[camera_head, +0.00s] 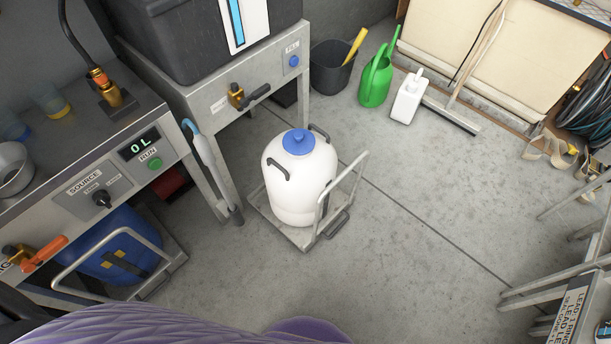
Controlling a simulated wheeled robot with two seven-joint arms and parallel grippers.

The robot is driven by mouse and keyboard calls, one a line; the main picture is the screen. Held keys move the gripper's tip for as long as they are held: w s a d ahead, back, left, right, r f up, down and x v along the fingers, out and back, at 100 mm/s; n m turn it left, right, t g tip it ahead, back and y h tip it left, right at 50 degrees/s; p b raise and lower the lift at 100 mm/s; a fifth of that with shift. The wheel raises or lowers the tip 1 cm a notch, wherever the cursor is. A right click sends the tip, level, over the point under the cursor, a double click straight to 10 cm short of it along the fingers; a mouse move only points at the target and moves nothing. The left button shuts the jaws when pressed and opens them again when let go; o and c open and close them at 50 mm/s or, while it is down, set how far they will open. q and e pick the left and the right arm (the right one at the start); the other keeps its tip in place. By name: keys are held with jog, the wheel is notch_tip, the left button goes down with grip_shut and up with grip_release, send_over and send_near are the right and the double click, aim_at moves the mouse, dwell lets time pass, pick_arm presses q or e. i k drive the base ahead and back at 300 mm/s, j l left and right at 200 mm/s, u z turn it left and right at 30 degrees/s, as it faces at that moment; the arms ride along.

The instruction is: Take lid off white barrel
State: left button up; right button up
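The white barrel (299,178) stands upright on a low grey wheeled trolley (292,236) on the floor near the middle of the view. Its round blue lid (298,141) sits on top, with a raised knob in the middle. Dark handles stand on the barrel's shoulders. Neither of my grippers shows in the view, so I cannot see whether they are open or shut. Nothing touches the lid.
A grey workbench (115,150) with a tap, display and switches runs along the left. A blue barrel (118,245) stands under it. A green watering can (376,80), a white canister (407,98) and a black bucket (331,72) stand behind.

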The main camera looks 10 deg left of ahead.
aim_at(297, 141)
jog(key=i+l+u, duration=0.85)
jog(key=l+u, duration=0.15)
jog(key=i+l+u, duration=0.2)
jog(key=l, duration=0.3)
jog(key=l+u, duration=0.25)
jog(key=l, duration=0.15)
jog(key=i, duration=0.05)
